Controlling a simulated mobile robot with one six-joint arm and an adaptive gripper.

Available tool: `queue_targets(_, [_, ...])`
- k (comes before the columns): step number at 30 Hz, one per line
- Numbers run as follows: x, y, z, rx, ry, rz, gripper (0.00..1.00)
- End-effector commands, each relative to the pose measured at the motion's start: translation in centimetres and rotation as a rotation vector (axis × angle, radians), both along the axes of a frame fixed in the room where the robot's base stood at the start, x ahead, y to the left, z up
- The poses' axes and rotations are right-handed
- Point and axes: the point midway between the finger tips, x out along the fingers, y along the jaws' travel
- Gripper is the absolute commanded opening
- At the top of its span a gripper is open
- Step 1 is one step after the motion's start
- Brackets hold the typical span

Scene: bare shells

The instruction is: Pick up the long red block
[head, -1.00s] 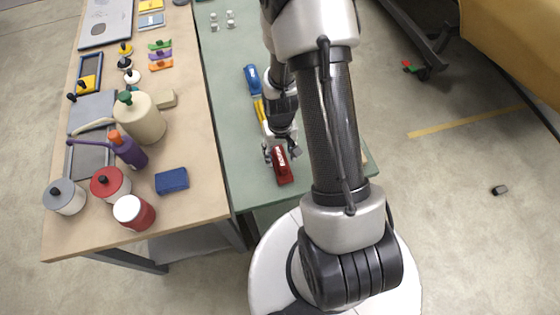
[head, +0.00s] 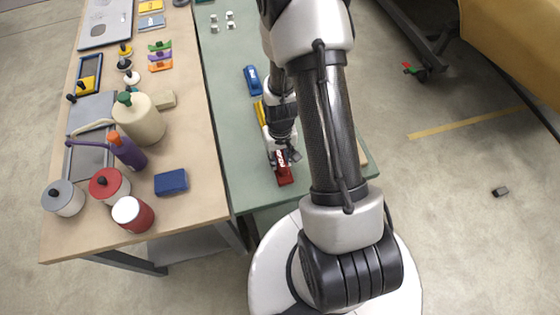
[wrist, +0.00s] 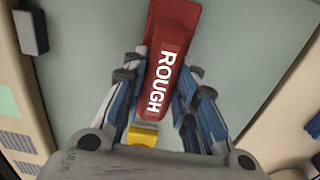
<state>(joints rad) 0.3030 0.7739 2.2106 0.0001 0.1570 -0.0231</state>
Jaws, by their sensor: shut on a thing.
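The long red block (head: 284,175) lies on the green table top, near its front edge. In the wrist view the red block (wrist: 172,52) shows white lettering reading "ROUGH" and runs down between my fingers. My gripper (head: 284,157) is over the far end of the block in the head view. In the wrist view my gripper (wrist: 162,88) has a finger along each side of the block and is shut on it. I cannot tell any gap between the block and the table.
A yellow block (head: 260,112) and a blue block (head: 252,79) lie on the green table (head: 222,95) beyond the gripper. A wooden table (head: 195,205) at left holds canisters, a jug (head: 138,118) and a dark blue block (head: 171,182).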

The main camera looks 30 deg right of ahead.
Motion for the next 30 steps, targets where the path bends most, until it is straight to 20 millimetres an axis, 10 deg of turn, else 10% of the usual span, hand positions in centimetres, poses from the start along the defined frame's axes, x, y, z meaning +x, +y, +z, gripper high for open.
queue_targets(19, [0.0,0.0,1.3,0.000,-0.001,0.000,0.00])
queue_targets(30, [0.2,-0.1,10.1,-0.002,-0.008,0.000,0.00])
